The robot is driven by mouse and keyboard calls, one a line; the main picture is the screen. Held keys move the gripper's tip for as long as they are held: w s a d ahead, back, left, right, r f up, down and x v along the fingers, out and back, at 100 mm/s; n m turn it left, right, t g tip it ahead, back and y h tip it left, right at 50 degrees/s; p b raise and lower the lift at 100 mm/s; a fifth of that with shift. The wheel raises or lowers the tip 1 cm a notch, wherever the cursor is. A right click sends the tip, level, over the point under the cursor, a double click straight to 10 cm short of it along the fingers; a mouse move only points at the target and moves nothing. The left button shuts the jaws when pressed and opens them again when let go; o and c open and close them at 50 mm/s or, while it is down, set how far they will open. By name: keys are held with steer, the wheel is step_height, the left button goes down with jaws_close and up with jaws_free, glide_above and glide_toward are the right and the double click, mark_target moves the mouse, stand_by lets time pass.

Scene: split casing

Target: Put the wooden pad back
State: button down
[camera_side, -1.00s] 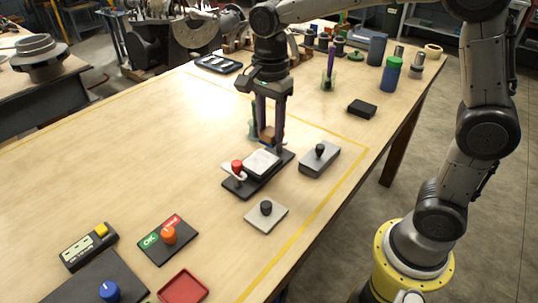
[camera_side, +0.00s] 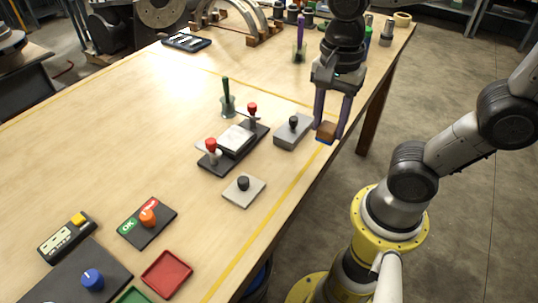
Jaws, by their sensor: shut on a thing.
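The wooden pad (camera_side: 326,131) is a small brown block with a blue underside. My gripper (camera_side: 331,124) is shut on it and holds it to the right of the grey block with a black knob (camera_side: 291,134), near the table's right edge. I cannot tell its exact height above the table. The dark base (camera_side: 215,167) carries a pale grey block (camera_side: 236,138) between two red-knobbed clamps, one at the near end (camera_side: 211,146) and one at the far end (camera_side: 252,108).
A flat grey plate with a black knob (camera_side: 237,196) lies in front of the base. A green-handled tool (camera_side: 226,95) stands in a holder behind it. A red tray (camera_side: 167,274) and an orange-knob panel (camera_side: 148,222) are at the front. The table's left middle (camera_side: 110,140) is clear.

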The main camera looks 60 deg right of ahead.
steer(key=w+f, duration=0.2)
steer(key=w, duration=0.1)
steer(key=w+a+f, duration=0.1)
steer(key=w+f, duration=0.2)
steer(key=w, duration=0.1)
steer(key=w+f, duration=0.3)
steer(key=w, duration=0.1)
steer(key=shift+w+a+f, duration=0.25)
steer(key=shift+a, duration=0.05)
steer(key=shift+w+f, duration=0.2)
steer(key=shift+f, duration=0.75)
steer(key=shift+w+f, duration=0.15)
steer(key=shift+f, duration=0.8)
steer(key=shift+f, duration=0.15)
steer(key=shift+c, duration=2.1)
jaws_free()
